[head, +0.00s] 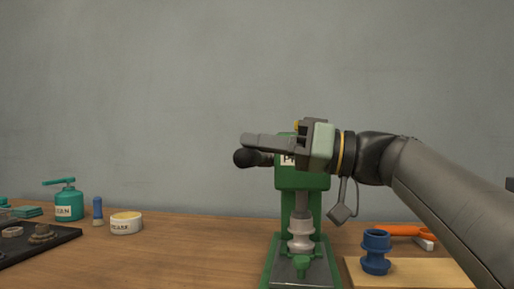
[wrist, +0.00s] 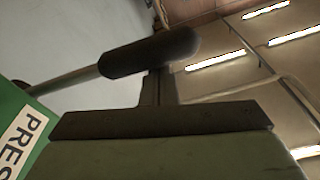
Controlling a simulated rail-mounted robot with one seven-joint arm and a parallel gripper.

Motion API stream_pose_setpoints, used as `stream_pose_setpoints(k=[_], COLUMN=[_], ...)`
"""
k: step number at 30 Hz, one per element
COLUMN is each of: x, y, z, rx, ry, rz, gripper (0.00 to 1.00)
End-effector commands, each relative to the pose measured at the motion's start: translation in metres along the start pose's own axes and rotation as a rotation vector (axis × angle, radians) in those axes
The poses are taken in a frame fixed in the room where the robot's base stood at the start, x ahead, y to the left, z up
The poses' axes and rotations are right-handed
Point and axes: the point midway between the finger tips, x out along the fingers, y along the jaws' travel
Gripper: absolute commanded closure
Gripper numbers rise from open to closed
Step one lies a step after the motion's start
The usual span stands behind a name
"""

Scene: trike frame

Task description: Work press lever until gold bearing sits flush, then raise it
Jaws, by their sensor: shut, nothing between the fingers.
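The green press (head: 288,180) stands upright right of centre, with a white label partly hidden by my gripper. Its lever ends in a black knob (head: 245,158) pointing left; in the wrist view the dark lever grip (wrist: 150,52) crosses above the finger. My gripper (head: 250,140) is shut and empty, pointing left just above the lever knob in the head view. I cannot tell whether it touches the lever. The grey ram (head: 301,202) reaches down to a pale hub (head: 301,235) on the press base. I cannot make out the gold bearing or whether it sits flush.
A blue spool-shaped part (head: 375,252) stands on a wooden board (head: 420,272) at the right, with an orange tool (head: 405,231) behind. A tub (head: 126,224), a teal pump bottle (head: 68,203) and a dark tray (head: 50,246) are at the left. The bench between is clear.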

Motion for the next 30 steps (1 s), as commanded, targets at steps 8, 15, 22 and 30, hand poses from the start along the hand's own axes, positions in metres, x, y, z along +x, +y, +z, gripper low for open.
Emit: stream_pose_setpoints(k=[8,15,22,30], x=[-0.001,-0.001,0.003,-0.017], y=[0.001,0.001,-0.003,-0.008], z=[0.004,0.004,-0.009,-0.037], rx=[0.001,0.002,0.001,0.001], ry=[-0.001,-0.002,-0.002,0.003], rz=[0.001,0.001,0.0,0.008], gripper=[1.0,1.0,1.0,1.0])
